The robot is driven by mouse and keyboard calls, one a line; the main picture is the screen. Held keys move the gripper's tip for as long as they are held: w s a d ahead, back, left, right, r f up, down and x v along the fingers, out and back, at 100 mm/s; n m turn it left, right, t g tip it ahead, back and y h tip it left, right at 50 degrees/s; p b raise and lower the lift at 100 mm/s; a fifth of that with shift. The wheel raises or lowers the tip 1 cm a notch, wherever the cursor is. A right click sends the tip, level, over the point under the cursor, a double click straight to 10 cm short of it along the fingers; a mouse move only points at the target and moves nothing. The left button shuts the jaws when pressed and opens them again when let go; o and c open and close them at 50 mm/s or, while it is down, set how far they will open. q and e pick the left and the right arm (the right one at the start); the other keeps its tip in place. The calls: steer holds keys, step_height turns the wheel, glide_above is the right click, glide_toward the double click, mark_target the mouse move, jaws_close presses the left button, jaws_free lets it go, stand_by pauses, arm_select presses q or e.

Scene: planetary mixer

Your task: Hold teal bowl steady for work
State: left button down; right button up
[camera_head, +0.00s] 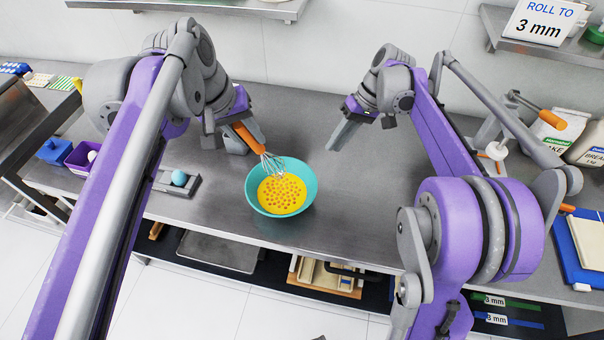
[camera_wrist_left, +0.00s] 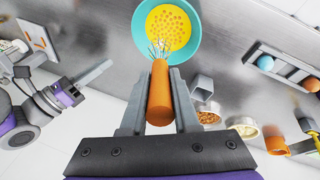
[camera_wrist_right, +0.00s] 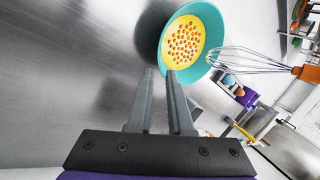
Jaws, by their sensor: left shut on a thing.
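The teal bowl (camera_head: 305,177) stands upright on the steel counter near its front edge, with yellow contents dotted orange-red. It also shows in the left wrist view (camera_wrist_left: 140,36) and the right wrist view (camera_wrist_right: 214,28). My left gripper (camera_head: 246,136) is shut on the orange handle of a whisk (camera_wrist_left: 159,98). The wire head points toward the bowl and overlaps its far rim in the head view; I cannot tell whether it touches. My right gripper (camera_head: 334,143) is open with a narrow gap, empty, beyond and right of the bowl. Its fingertips (camera_wrist_right: 160,74) appear apart from the rim.
A grey holder with a pale blue ball (camera_head: 179,178) lies left of the bowl. A purple bin (camera_head: 84,157) and a blue box (camera_head: 54,151) are farther left. White bags (camera_head: 552,130) stand at the right. The counter between the bowl and right gripper is clear.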

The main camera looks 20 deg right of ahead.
steer(key=s+a+f+m+t+h, duration=0.4)
steer(key=s+a+f+m+t, duration=0.15)
steer(key=s+a+m, duration=0.35)
steer(key=t, duration=0.1)
glide_toward(302, 198)
steer(key=shift+n+h, duration=0.3)
steer(key=shift+n, duration=0.1)
steer(key=shift+x, duration=3.15)
steer(key=shift+s+a, duration=0.1)
steer(key=shift+a, duration=0.1)
jaws_close()
arm_select(q)
steer(key=shift+w+d+r+y, duration=0.25)
steer(key=shift+d+r, duration=0.2)
steer(key=shift+r, duration=0.15)
steer(key=shift+w+d+r+y, duration=0.25)
steer(key=shift+d+r, duration=0.2)
steer(key=shift+r, duration=0.15)
steer(key=shift+g, duration=0.3)
steer(key=shift+s+f, duration=0.1)
steer(key=shift+f, duration=5.25)
